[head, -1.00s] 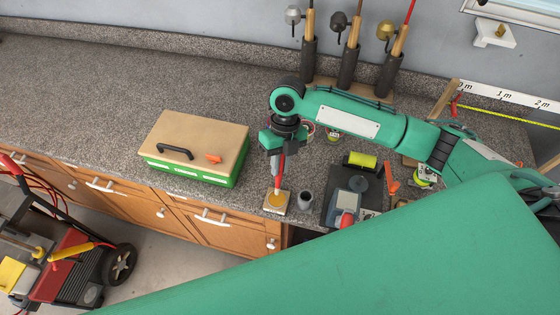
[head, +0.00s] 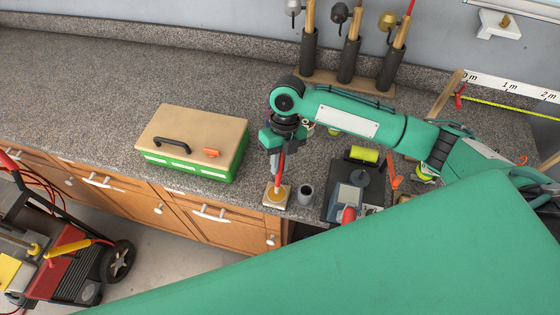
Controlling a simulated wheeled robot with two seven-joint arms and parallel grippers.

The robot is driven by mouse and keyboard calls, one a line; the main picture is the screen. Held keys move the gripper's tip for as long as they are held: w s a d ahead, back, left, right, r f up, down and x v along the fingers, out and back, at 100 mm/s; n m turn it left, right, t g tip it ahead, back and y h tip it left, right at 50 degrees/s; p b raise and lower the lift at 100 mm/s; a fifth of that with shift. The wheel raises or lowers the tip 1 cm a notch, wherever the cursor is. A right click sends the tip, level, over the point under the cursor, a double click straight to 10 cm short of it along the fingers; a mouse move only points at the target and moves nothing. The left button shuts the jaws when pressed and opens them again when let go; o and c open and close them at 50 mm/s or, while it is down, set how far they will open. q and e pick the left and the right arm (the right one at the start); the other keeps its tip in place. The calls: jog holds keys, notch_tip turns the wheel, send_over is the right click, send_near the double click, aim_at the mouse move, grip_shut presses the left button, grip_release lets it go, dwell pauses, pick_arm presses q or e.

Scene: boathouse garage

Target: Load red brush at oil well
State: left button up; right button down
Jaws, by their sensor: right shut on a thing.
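The red brush (head: 282,168) is upright in my right gripper (head: 277,158), which is shut on it. Its lower end is at the oil well (head: 278,195), a small pale square block with a yellow-orange round middle, near the counter's front edge. The brush tip overlaps the yellow area; I cannot tell how deep it sits or whether it touches. My left gripper is not in view.
A dark grey cup (head: 306,194) stands just right of the well. A green box with a tan lid (head: 195,135) is to the left. A dark device (head: 350,193) with a screen is to the right. Tools stand in a rack (head: 345,84) behind. The back left counter is clear.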

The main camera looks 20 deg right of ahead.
jog(key=shift+f+b, duration=0.35)
jog(key=shift+f, duration=0.2)
dwell(0.4)
jog(key=shift+f, duration=0.1)
dwell(0.9)
jog(key=shift+r+p, duration=2.9)
jog(key=shift+r, duration=0.7)
